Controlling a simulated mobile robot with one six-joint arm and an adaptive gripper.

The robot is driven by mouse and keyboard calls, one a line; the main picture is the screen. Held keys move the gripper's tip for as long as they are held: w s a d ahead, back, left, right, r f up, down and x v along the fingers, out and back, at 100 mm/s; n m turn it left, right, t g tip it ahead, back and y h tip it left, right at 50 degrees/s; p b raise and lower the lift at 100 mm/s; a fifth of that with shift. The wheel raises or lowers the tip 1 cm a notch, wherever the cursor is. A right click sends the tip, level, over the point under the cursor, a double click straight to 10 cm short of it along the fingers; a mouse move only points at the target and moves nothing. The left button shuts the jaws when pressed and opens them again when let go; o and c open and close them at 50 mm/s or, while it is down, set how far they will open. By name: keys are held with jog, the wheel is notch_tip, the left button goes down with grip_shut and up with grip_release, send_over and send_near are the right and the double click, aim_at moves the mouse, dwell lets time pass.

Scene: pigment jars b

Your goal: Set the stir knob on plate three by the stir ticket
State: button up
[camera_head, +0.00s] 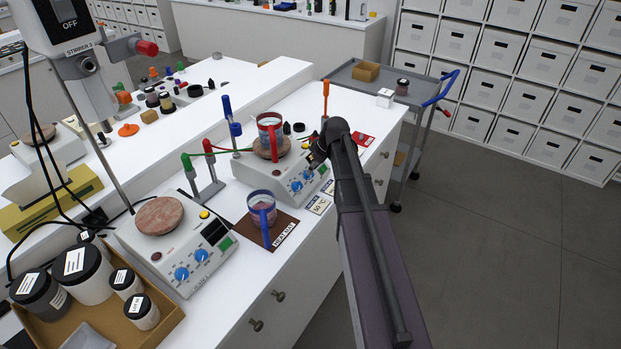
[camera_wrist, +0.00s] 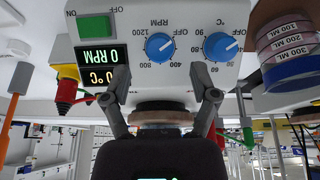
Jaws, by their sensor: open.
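A white hot plate (camera_head: 262,177) carries a red-marked beaker (camera_head: 270,130). Its front panel shows upside down in the wrist view, with displays reading 0 RPM (camera_wrist: 100,55) and 0 °C (camera_wrist: 97,77). The blue stir knob (camera_wrist: 160,47) is marked RPM; the blue heat knob (camera_wrist: 219,47) is beside it. I cannot read a plate number. Two tickets lie in front: one reads 50 °C (camera_head: 318,204), the other (camera_head: 329,187) is too small to read. My gripper (camera_wrist: 161,97) is open and empty before the panel, apart from both knobs. In the head view, it (camera_head: 316,158) partly hides the panel's right side.
A beaker with a blue handle (camera_head: 262,209) stands on a brown mat (camera_head: 283,229) left of the plate. A second hot plate (camera_head: 178,250) is nearer. A clamp stand (camera_head: 206,178) stands between them.

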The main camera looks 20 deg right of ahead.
jog(key=shift+b+x, duration=1.55)
jog(key=shift+x, duration=0.45)
grip_shut()
